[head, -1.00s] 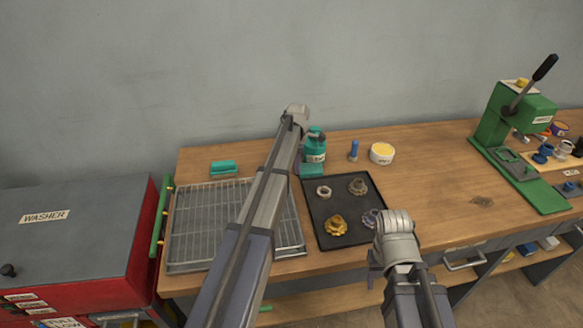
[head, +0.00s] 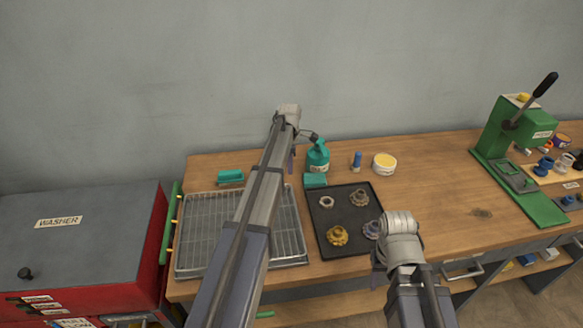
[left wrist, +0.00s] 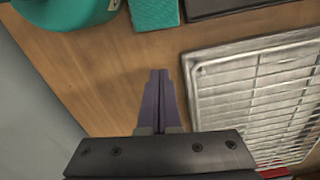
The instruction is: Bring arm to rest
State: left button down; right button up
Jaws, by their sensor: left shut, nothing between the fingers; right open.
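My left gripper (head: 291,160) is over the back of the workbench, between the wire rack and the teal bottle. In the left wrist view its purple fingers (left wrist: 158,100) are together and empty, above bare wood. My left arm crosses in front of the rack. My right gripper (head: 377,276) is at the bench's front edge, beside the black tray's right corner. It is mostly hidden behind my right wrist; only a purple bit of finger shows.
The wire rack (head: 203,232), black tray (head: 335,218) with metal parts, teal bottle (head: 318,157), teal block (head: 315,181) and white tub (head: 384,164) stand on the workbench (head: 440,190). A red washer (head: 150,240) is left, a green press (head: 495,150) right. The bench's middle right is clear.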

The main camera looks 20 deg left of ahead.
pick_arm(q)
notch_tip(320, 180, up, 5)
jog(key=p, duration=0.3)
jog(key=shift+p, duration=0.4)
jog(key=shift+f, duration=0.1)
jog(key=s+d+m, duration=1.3)
jog(key=s, duration=0.3)
jog(key=s+d+m+y, duration=0.1)
jog(key=s+d+m, duration=1.2)
jog(key=s, duration=0.2)
jog(key=shift+s+d, duration=0.35)
